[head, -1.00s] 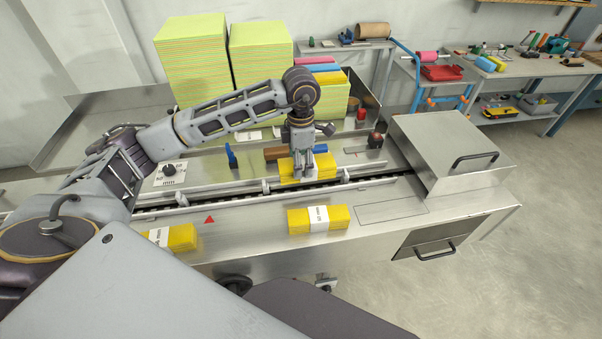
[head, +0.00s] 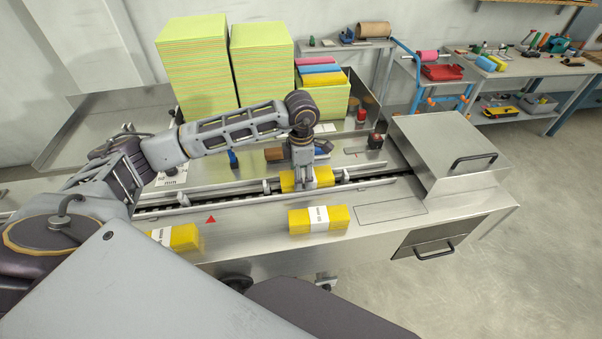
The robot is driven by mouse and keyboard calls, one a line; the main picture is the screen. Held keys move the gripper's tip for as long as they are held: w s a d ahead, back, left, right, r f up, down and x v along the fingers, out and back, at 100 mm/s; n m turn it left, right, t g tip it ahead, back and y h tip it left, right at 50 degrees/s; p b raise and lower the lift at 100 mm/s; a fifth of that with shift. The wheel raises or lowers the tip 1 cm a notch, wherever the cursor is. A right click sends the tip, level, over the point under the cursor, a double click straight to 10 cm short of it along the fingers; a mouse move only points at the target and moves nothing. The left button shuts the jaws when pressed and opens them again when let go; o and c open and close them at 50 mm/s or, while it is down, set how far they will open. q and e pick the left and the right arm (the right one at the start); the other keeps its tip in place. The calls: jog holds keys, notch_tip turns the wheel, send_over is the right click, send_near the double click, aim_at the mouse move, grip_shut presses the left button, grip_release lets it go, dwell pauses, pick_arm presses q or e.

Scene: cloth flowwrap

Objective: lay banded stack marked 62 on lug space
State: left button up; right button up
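A yellow banded stack (head: 323,177) sits at the lug track (head: 240,197), between upright lugs; I cannot tell whether it rests on the track or hangs just above it. My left gripper (head: 304,183) reaches down over its middle, appears shut on it and hides its band, so no number shows. A second yellow stack with a white band (head: 318,219) lies on the front steel deck; its print is too small to read. A third banded stack (head: 178,237) lies at the front left, partly behind my body. My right gripper is not in view.
Lugs (head: 267,187) stand along the track. A steel hood (head: 450,150) closes its right end. A blue-handled item (head: 233,158) and a brown block (head: 273,154) are behind the track. Tall yellow-green stacks (head: 190,70) stand at the back. An outlined rectangle (head: 392,208) on the deck is clear.

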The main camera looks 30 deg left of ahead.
pick_arm(q)
jog(key=shift+f, duration=0.15)
jog(key=o, duration=0.9)
jog(key=shift+o, duration=0.9)
jog(key=shift+r, duration=0.3)
notch_tip(320, 180, up, 12)
jog(key=b, duration=0.2)
jog(key=shift+f, duration=0.15)
